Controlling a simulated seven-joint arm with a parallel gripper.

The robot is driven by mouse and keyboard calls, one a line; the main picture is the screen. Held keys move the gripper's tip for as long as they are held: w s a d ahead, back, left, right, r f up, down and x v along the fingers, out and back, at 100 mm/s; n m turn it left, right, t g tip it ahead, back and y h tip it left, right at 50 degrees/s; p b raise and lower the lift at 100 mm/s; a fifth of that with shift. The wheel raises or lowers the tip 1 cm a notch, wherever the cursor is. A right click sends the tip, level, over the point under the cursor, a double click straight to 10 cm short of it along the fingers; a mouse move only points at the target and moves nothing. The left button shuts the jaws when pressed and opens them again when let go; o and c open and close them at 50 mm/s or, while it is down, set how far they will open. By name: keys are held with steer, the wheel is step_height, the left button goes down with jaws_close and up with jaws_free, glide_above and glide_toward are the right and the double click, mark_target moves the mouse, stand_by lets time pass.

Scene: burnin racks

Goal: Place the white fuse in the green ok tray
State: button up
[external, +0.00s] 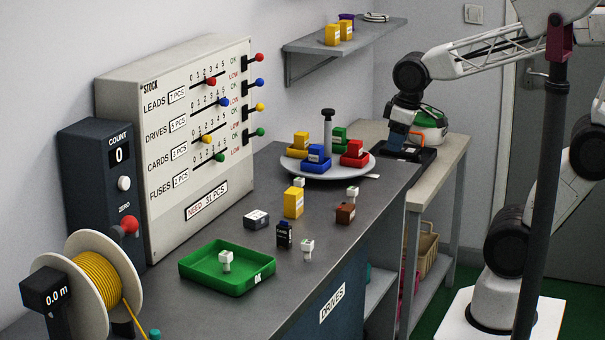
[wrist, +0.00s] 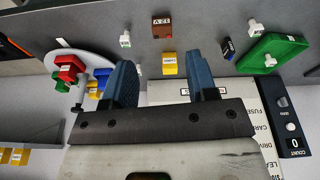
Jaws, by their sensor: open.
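The green tray (external: 205,275) lies on the counter at the front left, with a white fuse (external: 226,260) standing inside it. Another white fuse (external: 307,249) stands on the counter right of the tray, and two more white pieces (external: 352,194) (external: 299,183) stand farther back. In the wrist view the tray (wrist: 290,50) is at the upper right with the fuse (wrist: 270,61) in it; one fuse (wrist: 254,27) is just outside. My gripper (wrist: 165,75) shows two blue fingers apart with nothing held between them. In the external view its fingers are hard to make out.
A round plate (external: 365,168) holds coloured blocks. The stock panel (external: 190,130) and cable spool (external: 85,285) border the counter.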

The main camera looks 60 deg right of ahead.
steer(key=shift+m, duration=0.8)
steer(key=s, duration=0.1)
steer(key=s+d, duration=0.1)
steer(key=s+f, duration=0.1)
steer(key=shift+s+d, duration=0.35)
steer(key=shift+d, duration=0.05)
